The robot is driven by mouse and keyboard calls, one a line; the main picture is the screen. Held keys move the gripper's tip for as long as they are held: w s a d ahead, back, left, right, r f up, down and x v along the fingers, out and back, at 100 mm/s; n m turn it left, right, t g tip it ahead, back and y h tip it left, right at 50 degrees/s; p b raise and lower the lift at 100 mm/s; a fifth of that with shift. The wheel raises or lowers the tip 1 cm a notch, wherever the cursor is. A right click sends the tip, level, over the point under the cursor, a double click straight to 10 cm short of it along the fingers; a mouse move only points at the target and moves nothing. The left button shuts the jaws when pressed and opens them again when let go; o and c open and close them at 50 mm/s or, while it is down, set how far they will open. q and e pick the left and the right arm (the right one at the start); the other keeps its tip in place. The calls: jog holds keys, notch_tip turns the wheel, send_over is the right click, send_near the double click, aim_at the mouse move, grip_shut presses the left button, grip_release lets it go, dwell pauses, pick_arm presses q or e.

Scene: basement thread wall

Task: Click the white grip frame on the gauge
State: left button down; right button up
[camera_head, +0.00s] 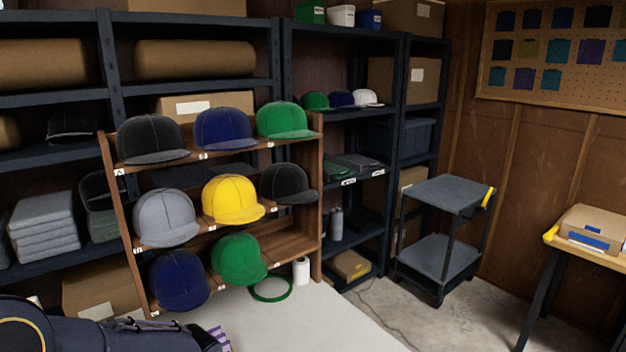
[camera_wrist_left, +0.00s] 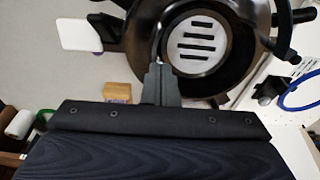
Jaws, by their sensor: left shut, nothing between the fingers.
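In the left wrist view, a dark round device (camera_wrist_left: 232,78), which looks like the gauge, fills the top right. A pale disc with several dark slots (camera_wrist_left: 199,43) sits inside its black ring. A flat white piece (camera_wrist_left: 78,31) stands at its left side; I cannot tell whether this is the white grip frame. My left gripper (camera_wrist_left: 160,88) is shut and empty, with its fingers in front of the device's lower left part. I cannot tell whether they touch it. In the head view my left arm enters at the lower left; the gauge cannot be made out there. My right gripper is out of view.
A wooden rack (camera_head: 318,190) holds several caps, with a green ring (camera_head: 271,289) and a white roll (camera_head: 301,270) at its foot. A blue ring (camera_wrist_left: 303,91) lies right of the device. A grey cart (camera_head: 448,192) stands right. The pale surface (camera_head: 320,325) is clear in front.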

pick_arm(q)
notch_tip(320, 180, up, 7)
jog(key=p, duration=0.4)
jog(key=shift+s+d, duration=0.35)
jog(key=shift+s, duration=0.1)
jog(key=s+r+m+t+h, duration=0.2)
jog(key=s+r, duration=0.3)
jog(key=s, duration=0.4)
jog(key=s+r+m+t+h, duration=0.2)
jog(key=s+r, duration=0.3)
jog(key=s, duration=0.5)
jog(key=shift+s+r+m+h, duration=0.15)
jog(key=shift+r+m+h, duration=0.25)
jog(key=shift+m, duration=0.5)
jog(key=shift+f, duration=0.1)
